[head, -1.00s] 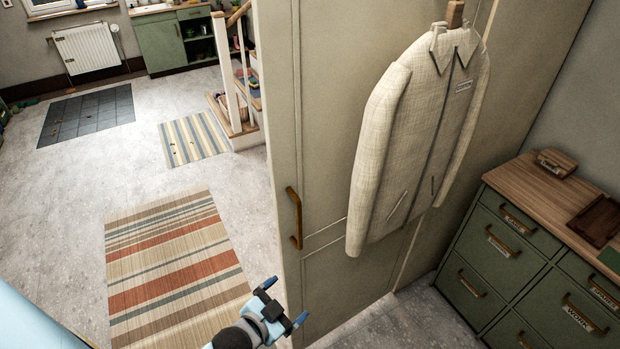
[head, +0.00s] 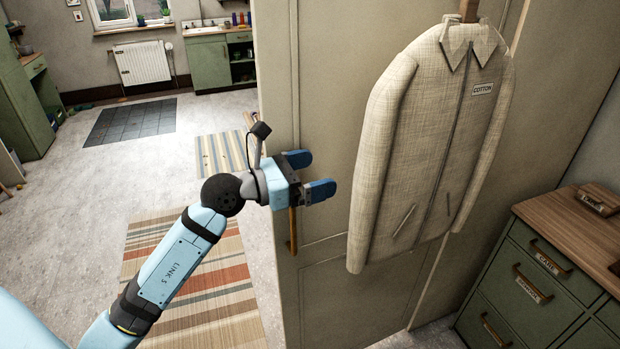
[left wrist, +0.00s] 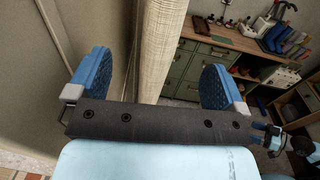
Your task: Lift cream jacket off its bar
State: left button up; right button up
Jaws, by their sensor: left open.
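The cream jacket (head: 415,150) hangs upright against the beige cabinet front, with a "COTTON" label on its chest. A wooden piece (head: 468,10) shows above its collar; the bar itself is not clearly visible. My left gripper (head: 325,174) is open and empty, to the left of the jacket with a gap between them, its fingers pointing right towards it. In the left wrist view, the jacket's edge (left wrist: 160,45) stands upright beyond and between the two blue fingers. My right gripper does not show in the head view.
The beige cabinet (head: 320,90) stands close behind my left gripper, and its handle (head: 292,230) is partly hidden by it. A green drawer unit (head: 500,300) with a wooden top stands at the right. Striped rugs (head: 205,290) lie on open floor at the left.

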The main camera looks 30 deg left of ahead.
aim_at(374, 158)
pick_arm(q)
jog(key=p+x, duration=0.3)
jog(key=x, duration=1)
jog(key=shift+w+d, duration=0.15)
jog(key=shift+d, duration=0.1)
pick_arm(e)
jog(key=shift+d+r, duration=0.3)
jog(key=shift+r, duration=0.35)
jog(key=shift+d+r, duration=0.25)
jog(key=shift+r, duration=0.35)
